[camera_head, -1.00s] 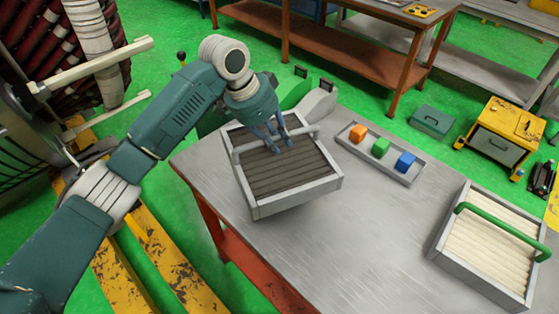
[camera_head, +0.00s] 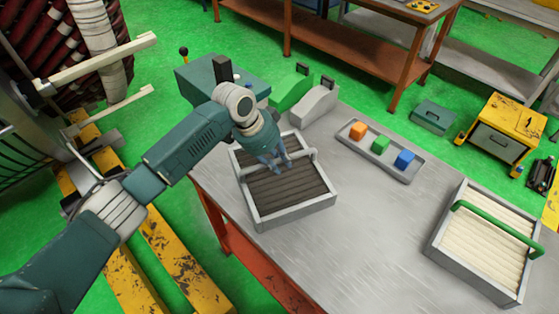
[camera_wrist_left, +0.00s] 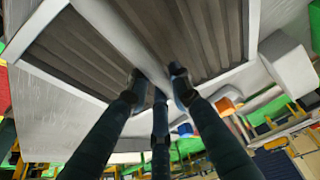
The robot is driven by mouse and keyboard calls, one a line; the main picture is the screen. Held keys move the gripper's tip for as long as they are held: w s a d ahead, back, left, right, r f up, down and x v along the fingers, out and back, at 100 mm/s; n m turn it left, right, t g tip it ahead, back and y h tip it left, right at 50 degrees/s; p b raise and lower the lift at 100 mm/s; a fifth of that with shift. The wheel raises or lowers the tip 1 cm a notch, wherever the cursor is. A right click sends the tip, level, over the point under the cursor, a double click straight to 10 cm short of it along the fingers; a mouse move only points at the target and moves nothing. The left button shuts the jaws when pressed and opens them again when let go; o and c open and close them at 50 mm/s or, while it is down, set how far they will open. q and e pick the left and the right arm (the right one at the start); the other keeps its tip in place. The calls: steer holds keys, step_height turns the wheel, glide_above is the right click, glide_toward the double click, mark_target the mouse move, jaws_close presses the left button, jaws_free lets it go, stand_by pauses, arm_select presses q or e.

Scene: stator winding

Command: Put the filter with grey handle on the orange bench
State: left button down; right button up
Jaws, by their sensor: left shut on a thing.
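The filter with grey handle (camera_head: 257,212) has a light grey square frame and dark brown pleats. It is at the left end of the metal-topped bench with orange-red legs (camera_head: 330,237). I cannot tell whether its underside touches the top. My left gripper (camera_head: 275,166) is shut on its grey handle (camera_head: 313,158). In the left wrist view, my left gripper's fingers (camera_wrist_left: 158,88) close around the pale handle bar (camera_wrist_left: 115,35), with the pleats (camera_wrist_left: 203,40) behind it. My right gripper is not in view.
A shallow tray (camera_head: 395,170) holds orange, green and blue blocks. A filter with green handle (camera_head: 482,250) sits at the right. Green and grey shaped pieces (camera_head: 318,103) stand at the bench's far edge. Another brown-orange bench (camera_head: 340,52) stands behind. The bench middle is clear.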

arm_select(q)
steer(key=c, duration=1.5)
jaws_free()
steer(key=shift+c, duration=0.2)
steer(key=b+v, duration=0.2)
steer(key=v, duration=1)
steer(key=shift+b, duration=0.3)
steer(key=shift+s+a, duration=0.1)
steer(key=shift+s, duration=0.05)
